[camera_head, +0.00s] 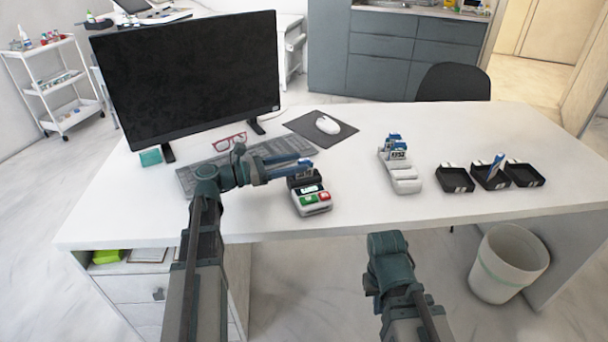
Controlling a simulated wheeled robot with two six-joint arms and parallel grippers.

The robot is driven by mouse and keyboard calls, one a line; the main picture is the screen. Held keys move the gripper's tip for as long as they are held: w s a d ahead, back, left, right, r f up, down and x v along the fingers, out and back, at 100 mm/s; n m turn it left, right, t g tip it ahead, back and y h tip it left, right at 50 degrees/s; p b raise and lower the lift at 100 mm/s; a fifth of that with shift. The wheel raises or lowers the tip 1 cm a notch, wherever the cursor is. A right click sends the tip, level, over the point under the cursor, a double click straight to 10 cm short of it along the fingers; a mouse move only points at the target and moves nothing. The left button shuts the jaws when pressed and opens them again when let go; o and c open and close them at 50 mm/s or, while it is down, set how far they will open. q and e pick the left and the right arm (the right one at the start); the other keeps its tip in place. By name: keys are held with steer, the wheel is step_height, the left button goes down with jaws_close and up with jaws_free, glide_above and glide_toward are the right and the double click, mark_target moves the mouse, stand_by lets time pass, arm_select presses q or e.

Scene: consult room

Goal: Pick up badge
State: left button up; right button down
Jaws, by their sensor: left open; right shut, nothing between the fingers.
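Blue-and-white badge-like cards (394,141) stand in a white stepped holder (403,178) right of the desk's middle. A black-topped device (310,196) with a small screen and green and red keys stands left of it. A blue strip, possibly a card, shows at its top, partly hidden by my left gripper. My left gripper (291,168) is open, its fingers pointing right over the back of this device; contact cannot be told. My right gripper (388,244) is shut and empty in front of the desk's front edge, its fingertips hard to make out.
Black trays (455,179) stand at the right, one holding a blue-and-white item. A bin (508,263) stands below. The desk's front strip is clear.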

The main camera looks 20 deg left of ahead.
mark_target(310, 160)
arm_select(q)
steer(key=x, duration=0.6)
steer(key=shift+d, duration=0.1)
jaws_close()
